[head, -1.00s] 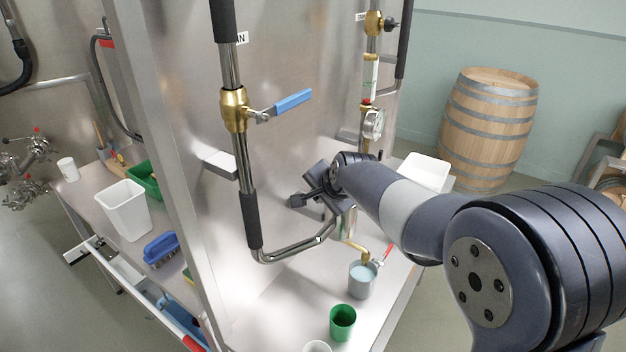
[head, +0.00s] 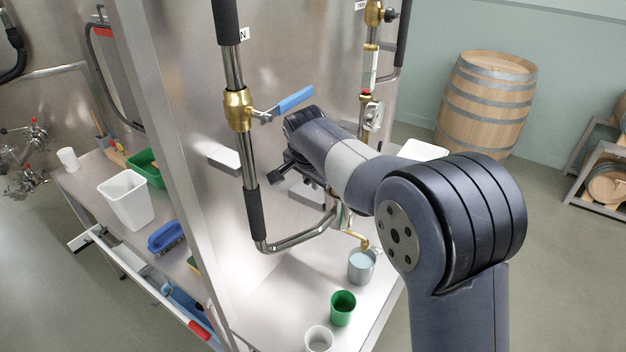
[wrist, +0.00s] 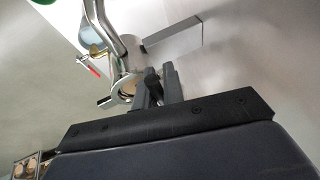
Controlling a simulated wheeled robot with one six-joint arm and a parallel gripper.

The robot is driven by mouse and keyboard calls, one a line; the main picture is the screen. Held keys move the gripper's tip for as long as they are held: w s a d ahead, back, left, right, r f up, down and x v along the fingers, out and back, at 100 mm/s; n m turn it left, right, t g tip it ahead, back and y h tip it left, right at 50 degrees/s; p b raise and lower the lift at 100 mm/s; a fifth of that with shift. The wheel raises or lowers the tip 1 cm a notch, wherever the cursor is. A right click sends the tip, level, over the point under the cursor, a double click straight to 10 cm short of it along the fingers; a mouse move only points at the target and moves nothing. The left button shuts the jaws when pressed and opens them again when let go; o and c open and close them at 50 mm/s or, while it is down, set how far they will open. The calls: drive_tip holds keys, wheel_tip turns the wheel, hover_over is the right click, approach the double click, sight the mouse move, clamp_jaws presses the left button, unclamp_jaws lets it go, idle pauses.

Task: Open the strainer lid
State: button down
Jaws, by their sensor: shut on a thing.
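The strainer is a short steel cylinder on the pipework. In the wrist view, the strainer (wrist: 127,88) shows a round rim with a tan face inside; I cannot tell how far its lid stands open. My gripper (wrist: 158,79) is beside the rim, its two grey fingers shut on a black handle (wrist: 152,86), apparently the lid's. The lid plate itself is mostly hidden. In the head view my arm covers most of the strainer (head: 344,217), and my gripper (head: 284,176) shows only in part, near the steel wall.
A bent steel pipe with black sleeves (head: 254,213) and a blue-handled brass valve (head: 238,108) stands close left of my gripper. Below are a grey cup (head: 361,268), a green cup (head: 343,308) and a white cup (head: 319,340). A barrel (head: 490,105) stands clear at the back right.

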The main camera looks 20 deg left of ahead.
idle(0.3)
drive_tip(key=c, duration=1.5)
unclamp_jaws()
drive_tip(key=shift+d, duration=0.1)
